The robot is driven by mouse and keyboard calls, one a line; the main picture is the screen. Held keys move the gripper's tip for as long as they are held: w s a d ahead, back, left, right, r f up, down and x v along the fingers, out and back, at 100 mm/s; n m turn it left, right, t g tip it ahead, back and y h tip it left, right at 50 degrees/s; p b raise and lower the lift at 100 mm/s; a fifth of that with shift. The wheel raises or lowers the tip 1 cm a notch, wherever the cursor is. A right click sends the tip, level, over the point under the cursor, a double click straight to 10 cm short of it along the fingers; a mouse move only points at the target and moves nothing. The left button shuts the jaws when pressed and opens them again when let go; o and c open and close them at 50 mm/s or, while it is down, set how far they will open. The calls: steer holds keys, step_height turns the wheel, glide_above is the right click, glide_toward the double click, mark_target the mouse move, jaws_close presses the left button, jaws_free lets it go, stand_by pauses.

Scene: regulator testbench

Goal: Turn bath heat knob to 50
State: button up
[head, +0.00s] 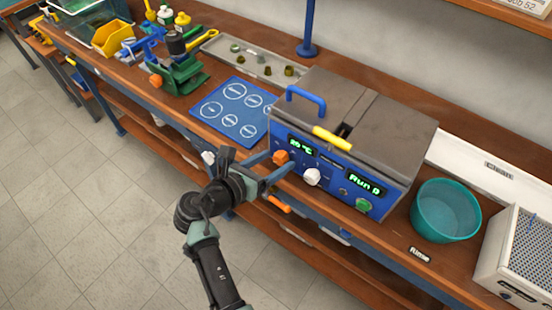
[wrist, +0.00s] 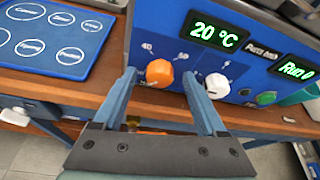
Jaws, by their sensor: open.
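The blue bath unit (head: 330,185) has an orange knob (head: 281,157) on its front, below the left display (head: 301,147). In the wrist view the orange knob (wrist: 159,74) lies between my fingers, below a display (wrist: 214,30) reading 20 °C.
A green button (head: 363,205) is under the "Run 0" display (head: 366,185). A teal bowl (head: 446,212) stands to the right of the bath. A blue mat (head: 232,111) with circles lies to its left. The yellow lid handle (head: 332,138) is above the panel.

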steer(key=shift+w+d+f, duration=0.25)
steer(key=shift+w+d, duration=0.1)
steer(key=shift+w, duration=0.05)
jaws_close()
